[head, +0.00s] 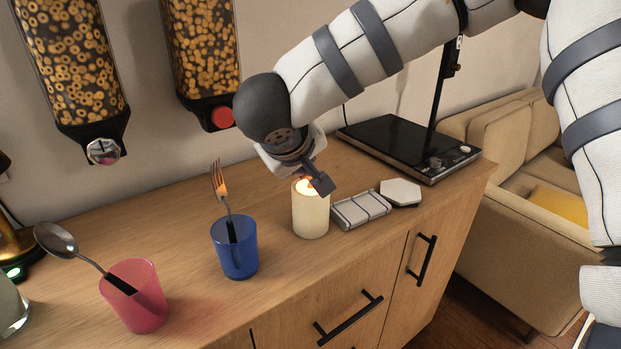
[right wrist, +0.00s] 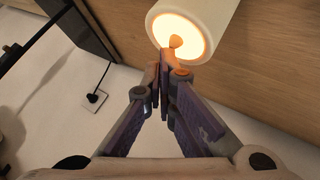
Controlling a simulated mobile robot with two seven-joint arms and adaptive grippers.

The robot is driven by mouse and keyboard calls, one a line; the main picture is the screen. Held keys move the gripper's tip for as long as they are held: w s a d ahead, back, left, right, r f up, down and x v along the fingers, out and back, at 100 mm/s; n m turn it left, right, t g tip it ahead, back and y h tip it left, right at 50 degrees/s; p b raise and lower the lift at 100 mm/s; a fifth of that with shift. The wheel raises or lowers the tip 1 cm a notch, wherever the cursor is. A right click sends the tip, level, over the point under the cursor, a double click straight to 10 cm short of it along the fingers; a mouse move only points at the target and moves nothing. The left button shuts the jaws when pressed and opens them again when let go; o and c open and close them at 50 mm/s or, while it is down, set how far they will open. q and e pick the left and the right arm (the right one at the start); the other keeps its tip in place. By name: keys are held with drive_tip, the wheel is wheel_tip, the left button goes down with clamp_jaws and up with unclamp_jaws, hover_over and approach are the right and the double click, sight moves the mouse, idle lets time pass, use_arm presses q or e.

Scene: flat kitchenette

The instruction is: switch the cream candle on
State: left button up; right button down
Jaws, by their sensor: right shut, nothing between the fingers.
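The cream candle (head: 311,212) stands upright on the wooden counter, right of the blue cup. Its top glows warm, with an orange flame shape at the centre. It also shows in the right wrist view (right wrist: 196,30), its top lit and bright. My right gripper (head: 322,186) is shut and empty, its fingertips at the top of the candle. In the right wrist view the closed fingertips (right wrist: 166,58) overlap the candle's rim near the flame; I cannot tell whether they touch it. My left gripper is not in view.
A blue cup (head: 236,250) with a fork and a pink cup (head: 136,300) with a spoon stand to the left. A ribbed tray (head: 361,209), a white hexagonal piece (head: 401,192) and a black hob-like plate (head: 408,147) lie to the right. Cereal dispensers (head: 72,60) hang above.

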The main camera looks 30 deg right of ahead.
drive_tip(key=shift+r, duration=0.6)
wheel_tip(320, 180, up, 6)
drive_tip(key=shift+f, duration=0.1)
idle(0.5)
